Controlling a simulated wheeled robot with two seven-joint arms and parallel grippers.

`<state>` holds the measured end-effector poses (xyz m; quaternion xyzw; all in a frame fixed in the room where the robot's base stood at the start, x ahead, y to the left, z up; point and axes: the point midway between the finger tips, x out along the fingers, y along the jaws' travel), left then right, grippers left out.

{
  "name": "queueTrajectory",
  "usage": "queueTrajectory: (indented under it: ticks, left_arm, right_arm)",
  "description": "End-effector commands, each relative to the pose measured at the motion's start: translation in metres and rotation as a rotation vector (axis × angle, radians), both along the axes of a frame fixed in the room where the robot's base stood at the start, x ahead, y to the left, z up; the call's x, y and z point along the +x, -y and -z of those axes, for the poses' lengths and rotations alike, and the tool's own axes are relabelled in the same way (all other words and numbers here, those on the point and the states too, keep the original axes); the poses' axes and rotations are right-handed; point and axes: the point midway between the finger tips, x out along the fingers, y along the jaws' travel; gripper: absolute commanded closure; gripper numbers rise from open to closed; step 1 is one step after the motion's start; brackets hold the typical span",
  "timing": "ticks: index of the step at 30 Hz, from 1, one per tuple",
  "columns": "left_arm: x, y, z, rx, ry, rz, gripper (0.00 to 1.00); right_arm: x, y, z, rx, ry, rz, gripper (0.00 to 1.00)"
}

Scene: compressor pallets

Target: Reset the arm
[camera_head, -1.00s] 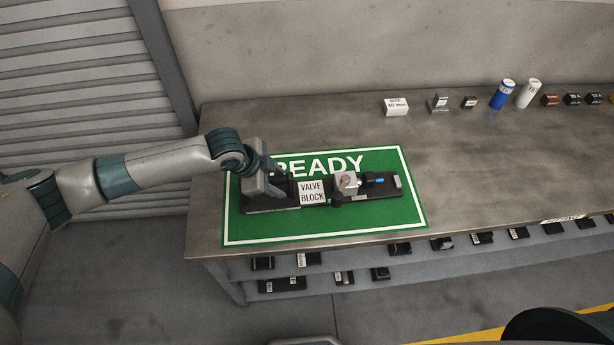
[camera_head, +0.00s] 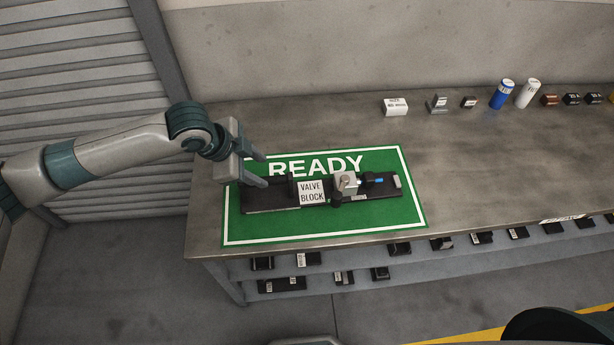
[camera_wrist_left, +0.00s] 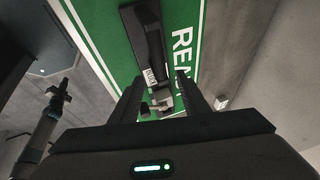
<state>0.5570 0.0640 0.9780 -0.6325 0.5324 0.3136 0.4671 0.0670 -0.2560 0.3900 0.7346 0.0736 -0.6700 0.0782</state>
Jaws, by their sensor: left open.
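My left gripper (camera_head: 258,168) is open and empty above the left end of a black tray (camera_head: 270,198). The tray lies on the green READY mat (camera_head: 375,214) on the workbench. The tray carries a white VALVE BLOCK label (camera_head: 312,192) and a grey block (camera_head: 346,183) with dark fittings. In the left wrist view the two open fingers (camera_wrist_left: 157,90) show with the black tray (camera_wrist_left: 150,45) and the green mat (camera_wrist_left: 112,25) beyond them.
Along the back of the grey workbench (camera_head: 460,170) stand a white box (camera_head: 396,106), a blue can (camera_head: 502,94), a white can (camera_head: 528,93) and several small parts. A shelf below holds several dark parts. A slatted shutter (camera_head: 75,80) is at the left. The bench's middle is clear.

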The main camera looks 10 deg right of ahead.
Motion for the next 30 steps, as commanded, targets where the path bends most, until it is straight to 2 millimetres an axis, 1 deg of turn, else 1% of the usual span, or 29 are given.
queueTrajectory:
  ticks: [3,8,25,30]
  left_arm:
    - [-0.003,-0.005,-0.009,0.001,-0.002,0.0,0.58]
    - [-0.005,-0.007,-0.014,0.001,-0.002,0.0,0.58]
    - [-0.005,-0.006,-0.013,-0.001,-0.002,0.0,0.58]
    - [-0.014,0.005,-0.009,-0.021,-0.006,0.002,0.58]
  right_arm:
    - [0.0,0.0,0.0,0.0,0.0,0.0,1.0]
    - [0.0,0.0,0.0,0.0,0.0,0.0,1.0]
    - [0.0,0.0,0.0,0.0,0.0,0.0,1.0]
    - [0.0,0.0,0.0,0.0,0.0,0.0,1.0]
